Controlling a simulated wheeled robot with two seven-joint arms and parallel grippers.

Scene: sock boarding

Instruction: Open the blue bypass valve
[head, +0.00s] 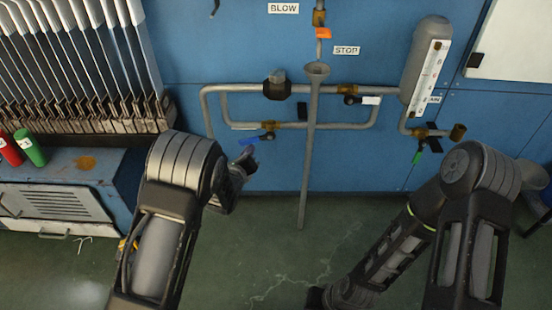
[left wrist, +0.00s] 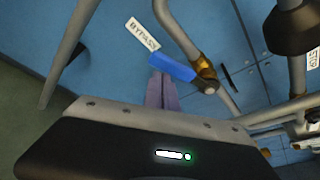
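The blue valve handle (head: 248,140) sticks out to the left and slightly down from a brass valve (head: 268,126) on the lower pipe. In the left wrist view, the blue handle (left wrist: 172,67) slants across near a white BYPASS label (left wrist: 143,34). My left gripper (head: 246,154) is just below the handle in the head view. Its purple-grey fingers (left wrist: 161,90) lie side by side, shut, with their tips right at the handle's free end. I cannot tell whether they touch it. My right arm reaches down; the dark end at the bottom (head: 318,298) does not show its fingers clearly.
A grey funnel pipe (head: 312,130) stands upright just right of the valve. Other valves have orange (head: 323,33) and green (head: 418,155) handles. A cabinet with red (head: 10,148) and green (head: 30,148) cylinders stands at left. Open green floor lies below.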

